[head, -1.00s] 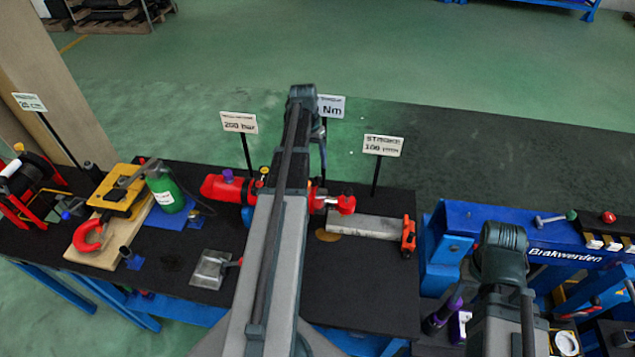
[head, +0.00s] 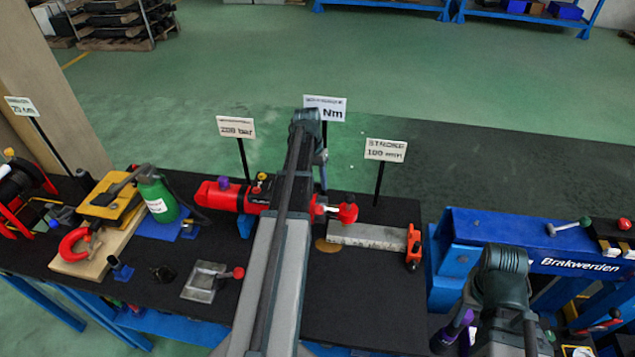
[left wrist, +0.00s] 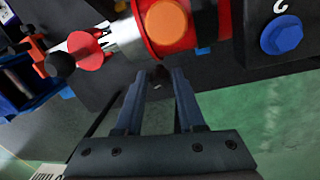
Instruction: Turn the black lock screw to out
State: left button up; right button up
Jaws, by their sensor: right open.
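The red cylinder (head: 225,195) lies on the black-topped bench, partly hidden behind my left arm; its red end with an orange cap (left wrist: 165,22) shows in the left wrist view. A small dark knob (left wrist: 159,74), possibly the black lock screw, shows just below that end, between the fingertips of my left gripper (left wrist: 162,77). The fingers are apart, with a gap beside the knob; I cannot tell whether they touch it. In the head view my left arm hides this spot. My right arm stands at the lower right; its gripper fingers do not show.
A green bottle (head: 158,198) stands to the left. Sign posts, such as the stroke sign (head: 386,150), rise behind.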

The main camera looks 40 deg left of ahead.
pick_arm(q)
grip_shut()
jog(key=n+y, duration=0.1)
jog(key=n, duration=0.2)
jog(key=shift+d+g+y, duration=0.25)
jog(key=shift+g+y, duration=0.15)
jog(key=shift+w+n+g+y, duration=0.15)
jog(key=shift+n+g+y, duration=0.4)
jog(key=shift+n, duration=1.15)
jog(key=shift+d, duration=0.1)
jog(key=shift+o, duration=2.4)
grip_release()
